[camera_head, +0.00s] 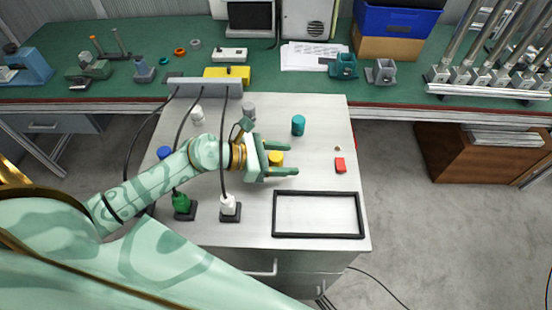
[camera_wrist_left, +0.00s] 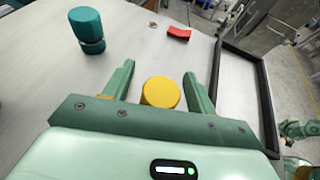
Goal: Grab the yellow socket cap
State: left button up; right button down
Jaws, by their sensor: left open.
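The yellow socket cap (camera_head: 275,158) is a short round piece on the grey cabinet top. In the left wrist view the yellow cap (camera_wrist_left: 160,93) lies between the two fingers, with a gap on each side. My left gripper (camera_head: 284,160) is open, its fingers on either side of the cap; it also shows in the left wrist view (camera_wrist_left: 160,85). The cap's lower part is hidden by the gripper body in that view.
A teal cylinder (camera_head: 298,125) stands behind the gripper, and a red block (camera_head: 340,165) lies to the right. A black frame (camera_head: 318,237) lies at the front right. Green (camera_head: 182,203) and white (camera_head: 229,206) plugs with black cables stand at the front left.

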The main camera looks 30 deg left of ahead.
pick_arm(q)
jog(key=c, duration=1.1)
jog(key=shift+o, duration=0.2)
